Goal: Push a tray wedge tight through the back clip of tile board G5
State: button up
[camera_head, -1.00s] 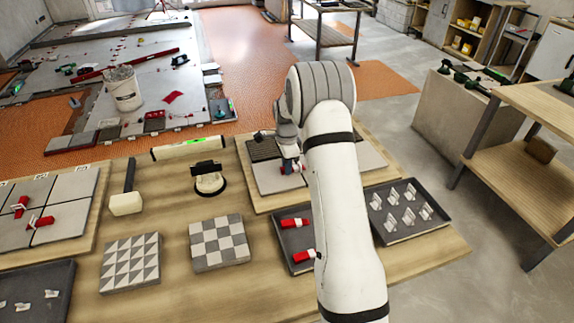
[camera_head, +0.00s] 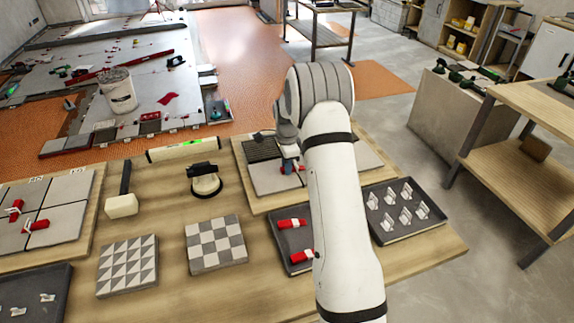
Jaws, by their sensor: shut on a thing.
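My gripper (camera_head: 288,167) is low over the wooden tile board (camera_head: 239,197) right of centre, at the joint between its grey tiles. It is shut on a small red wedge (camera_head: 300,169), of which only a sliver shows beside the jaws. The clip there is hidden by my gripper and arm, so I cannot tell how deep the wedge sits. No G5 label is readable. A dark tray (camera_head: 278,240) in front holds two more red wedges (camera_head: 293,224).
A tray (camera_head: 398,239) of several pale clips lies right of my arm. To the left are a cup lifter (camera_head: 206,180), a mallet (camera_head: 122,205), a level (camera_head: 184,150) and two patterned tiles. Another tile board (camera_head: 70,215) with red wedges is at the far left.

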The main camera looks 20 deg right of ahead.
jog(key=shift+d+r, duration=0.1)
jog(key=shift+r, duration=0.05)
jog(key=o, duration=0.9)
jog(key=shift+o, duration=0.2)
notch_tip(320, 180, up, 8)
jog(key=shift+f+b, duration=0.1)
jog(key=shift+b, duration=0.25)
jog(key=s+a+r+n+t, duration=0.1)
jog(key=s+a+r+n, duration=0.25)
jog(key=s+r, duration=0.35)
jog(key=s+a+r+n, duration=0.3)
jog(key=s+r+n, duration=0.2)
jog(key=s, duration=0.4)
jog(key=s+a+n+t, duration=0.1)
jog(key=s+a+n, duration=0.2)
jog(key=s+n, duration=0.6)
jog(key=s, duration=1.1)
jog(key=shift+s+a+t, duration=0.2)
jog(key=shift+s+t, duration=0.05)
jog(key=shift+t, duration=0.05)
